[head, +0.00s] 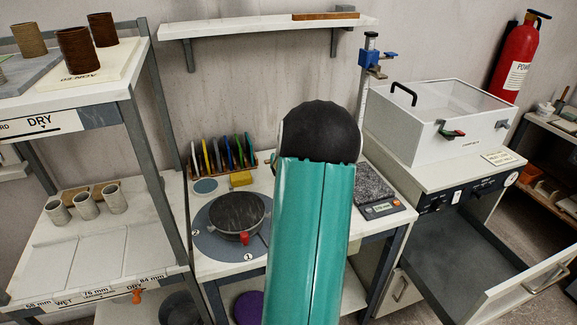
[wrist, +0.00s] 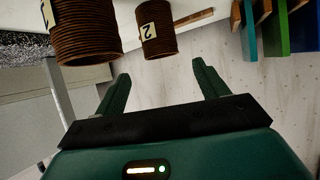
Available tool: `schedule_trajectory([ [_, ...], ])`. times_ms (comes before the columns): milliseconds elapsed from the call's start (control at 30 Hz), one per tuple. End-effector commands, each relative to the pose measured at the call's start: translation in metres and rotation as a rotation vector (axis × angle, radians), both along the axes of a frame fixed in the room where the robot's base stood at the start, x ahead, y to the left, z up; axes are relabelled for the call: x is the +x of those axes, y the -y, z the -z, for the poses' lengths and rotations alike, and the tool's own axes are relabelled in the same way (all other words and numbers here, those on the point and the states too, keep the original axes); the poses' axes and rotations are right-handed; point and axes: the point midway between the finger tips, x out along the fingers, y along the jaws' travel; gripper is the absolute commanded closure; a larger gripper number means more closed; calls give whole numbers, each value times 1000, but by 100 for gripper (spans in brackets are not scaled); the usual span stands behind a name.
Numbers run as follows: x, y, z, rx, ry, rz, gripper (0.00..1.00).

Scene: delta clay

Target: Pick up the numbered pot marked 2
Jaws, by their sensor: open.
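The numbered pot marked 2 (wrist: 163,38) is a brown, ribbed cylinder with a cream label at the top middle of the wrist view. Another brown ribbed pot (wrist: 92,40) stands to its left, larger in the picture, with a partly cut-off label. My gripper (wrist: 160,70) is open and empty, its two green fingers spread to either side below the marked pot and apart from it. In the head view my teal arm covers the middle of the bench; neither my gripper nor the pot marked 2 can be made out there.
Coloured upright plates (head: 222,152) stand behind a dark bowl (head: 238,215) on a round turntable. A scale (head: 381,207) lies right of my arm, near a white lidded box (head: 440,125). Brown cylinders (head: 75,50) stand on the left rack.

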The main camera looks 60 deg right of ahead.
Motion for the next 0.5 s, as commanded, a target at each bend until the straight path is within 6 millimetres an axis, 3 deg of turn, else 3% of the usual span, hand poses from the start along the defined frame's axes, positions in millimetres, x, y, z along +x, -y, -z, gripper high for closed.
schedule_trajectory([
  [500,25,42,29,3,1,-4,27],
])
